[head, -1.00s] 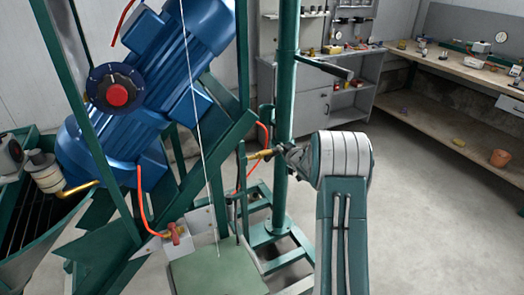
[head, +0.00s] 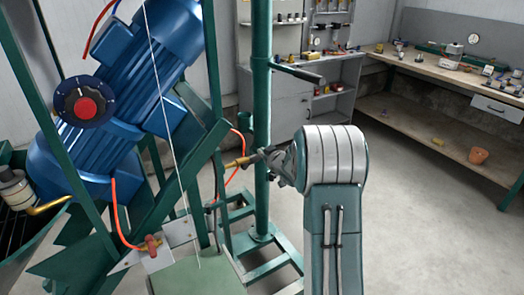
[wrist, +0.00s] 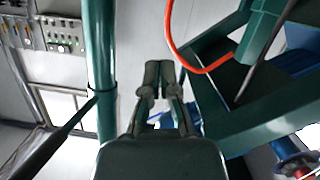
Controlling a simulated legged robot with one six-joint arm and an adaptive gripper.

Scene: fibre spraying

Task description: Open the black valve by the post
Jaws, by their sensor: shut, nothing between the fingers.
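The green post (head: 262,110) stands upright near the middle of the head view and at the left of the wrist view (wrist: 100,60). A brass fitting (head: 236,162) with an orange hose shows just left of the post. The valve's black handle is not clear; I cannot tell it from my dark fingers there. My gripper (head: 268,157) reaches left across the post toward the fitting. In the wrist view my gripper (wrist: 158,75) is shut with nothing held. Whether it touches the valve is not clear.
A dark bar (head: 295,73) sticks out of the post above my gripper. A blue motor (head: 115,100) on a green frame fills the left. Another orange hose ends at a red-handled valve (head: 151,243). A workbench (head: 440,75) stands at the back right, with open floor before it.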

